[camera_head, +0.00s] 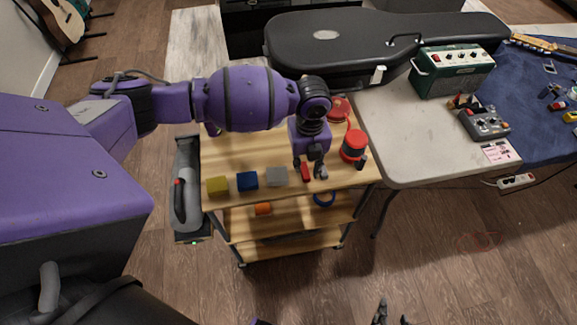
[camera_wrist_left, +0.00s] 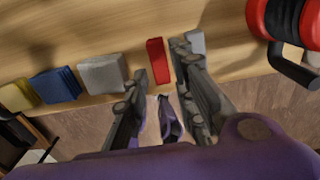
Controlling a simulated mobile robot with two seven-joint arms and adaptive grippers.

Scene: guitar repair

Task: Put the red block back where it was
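Contact with the block cannot be told. My right gripper (camera_head: 392,314) shows only as fingertips at the bottom edge, apart and empty.
Left of the red block stand grey (camera_head: 277,177), blue (camera_head: 247,180) and yellow (camera_head: 217,186) blocks. A light grey piece (camera_wrist_left: 196,42) is partly hidden behind the right finger. A red-and-black spool (camera_head: 354,146) stands close right. A guitar case (camera_head: 330,45) lies behind.

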